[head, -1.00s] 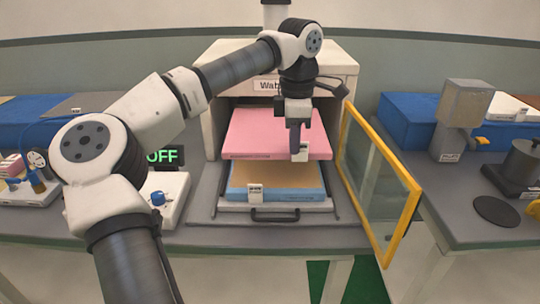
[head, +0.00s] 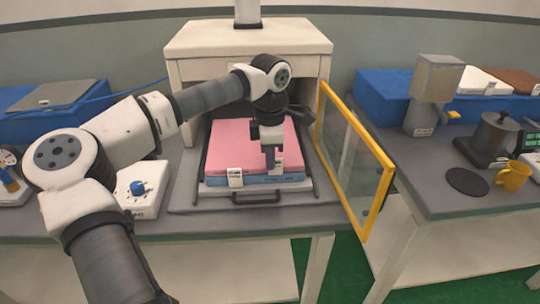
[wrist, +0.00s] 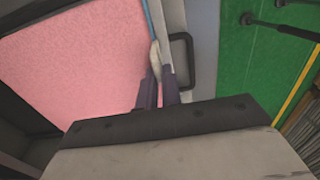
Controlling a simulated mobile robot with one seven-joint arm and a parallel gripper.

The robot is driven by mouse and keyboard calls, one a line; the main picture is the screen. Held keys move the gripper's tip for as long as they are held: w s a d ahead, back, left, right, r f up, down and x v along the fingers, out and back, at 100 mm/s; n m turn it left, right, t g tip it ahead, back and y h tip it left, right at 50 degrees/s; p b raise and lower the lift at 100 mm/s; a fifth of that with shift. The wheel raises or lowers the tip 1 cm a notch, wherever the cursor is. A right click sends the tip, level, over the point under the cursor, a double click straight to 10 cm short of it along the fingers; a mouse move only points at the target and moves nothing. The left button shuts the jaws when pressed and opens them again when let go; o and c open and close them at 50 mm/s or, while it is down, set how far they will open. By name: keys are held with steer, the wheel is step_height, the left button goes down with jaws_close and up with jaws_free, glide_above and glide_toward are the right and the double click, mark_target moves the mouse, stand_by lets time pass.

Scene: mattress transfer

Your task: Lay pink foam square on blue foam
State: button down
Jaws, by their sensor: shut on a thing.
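The pink foam square (head: 230,146) lies flat over the blue foam (head: 253,182), whose front edge shows as a blue strip below it. Both sit on the pulled-out tray (head: 195,197) in front of the white cabinet. My gripper (head: 273,172) is at the front edge of the pink foam, shut on a small pale tab there. In the wrist view the pink foam (wrist: 75,60) fills the left, and my fingers (wrist: 160,85) pinch the pale tab at its edge. Any gap between the two foams is too small to tell.
The white cabinet (head: 248,45) stands behind the tray. Its yellow-framed glass door (head: 350,155) is swung open to the right. A control box with a blue knob (head: 137,188) stands left of the tray. A yellow mug (head: 513,176) is on the right table.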

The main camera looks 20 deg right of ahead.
steer(key=shift+f, duration=0.1)
steer(key=c, duration=1.6)
jaws_free()
step_height(320, 180, up, 12)
steer(key=shift+r+b, duration=0.15)
steer(key=shift+b, duration=0.4)
